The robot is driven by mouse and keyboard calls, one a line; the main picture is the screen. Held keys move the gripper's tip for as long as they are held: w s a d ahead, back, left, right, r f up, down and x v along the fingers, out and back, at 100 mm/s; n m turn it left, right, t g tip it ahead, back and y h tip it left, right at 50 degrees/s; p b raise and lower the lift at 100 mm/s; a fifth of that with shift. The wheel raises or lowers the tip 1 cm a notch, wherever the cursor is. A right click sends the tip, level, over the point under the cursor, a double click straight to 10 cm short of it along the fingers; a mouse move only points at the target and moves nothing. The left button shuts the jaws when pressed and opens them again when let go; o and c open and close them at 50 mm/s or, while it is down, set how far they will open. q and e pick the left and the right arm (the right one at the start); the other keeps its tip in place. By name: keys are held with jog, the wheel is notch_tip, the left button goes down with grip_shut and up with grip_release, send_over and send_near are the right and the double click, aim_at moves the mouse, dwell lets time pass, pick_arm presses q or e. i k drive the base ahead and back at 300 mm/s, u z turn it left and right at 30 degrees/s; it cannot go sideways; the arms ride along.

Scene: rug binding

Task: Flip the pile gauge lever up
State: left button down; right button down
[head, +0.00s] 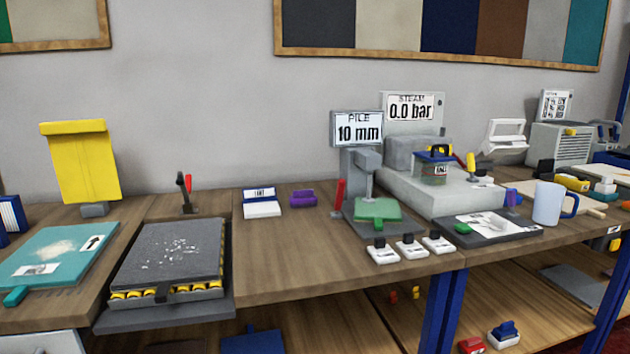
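The pile gauge (365,163) stands on the middle table, with a display (357,130) that reads "PILE 10 mm". A red-handled lever (338,194) is at the left side of the gauge and points upward with a slight tilt. A green sample (377,210) lies on the gauge's dark base, under the grey gauge head. Neither of my grippers is in view.
Another red-tipped lever (187,184) stands behind the dark roller tray (168,256) on the left. Several white switch blocks (411,248) sit in front of the gauge. A steam unit (415,108) reading "0.0 bar" stands behind it on the right.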

aim_at(341, 186)
jog(key=u, duration=0.45)
jog(key=i, duration=0.45)
jog(key=u, duration=0.3)
